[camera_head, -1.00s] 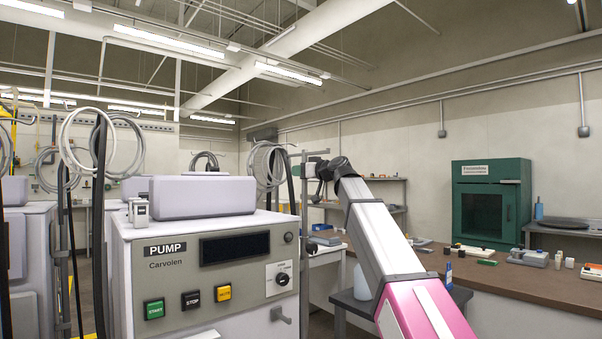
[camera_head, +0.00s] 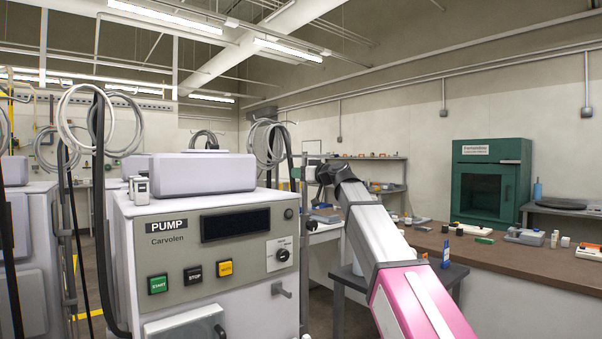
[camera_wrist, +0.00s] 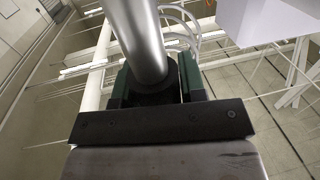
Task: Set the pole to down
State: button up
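A thin grey upright pole (camera_head: 304,230) with a short crosspiece on top stands at the right side of the pump (camera_head: 222,232). My arm reaches up from the lower right, and my gripper end (camera_head: 326,174) is close to the pole's upper part. In the wrist view my gripper (camera_wrist: 157,92) has dark green fingers on both sides of a dark round collar. A thick silver cylinder (camera_wrist: 137,35) rises from that collar; it may be part of the pole. The fingers stand apart, but I cannot tell whether they press on anything.
Coiled hoses (camera_head: 268,143) hang just left of the pole. The brown counter (camera_head: 490,258) on the right holds small items and a green cabinet (camera_head: 490,182). A grey machine (camera_head: 28,255) stands at far left.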

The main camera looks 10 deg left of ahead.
jog(key=o, duration=0.3)
jog(key=v, duration=1)
jog(key=shift+s+d, duration=0.2)
jog(key=shift+d, duration=0.15)
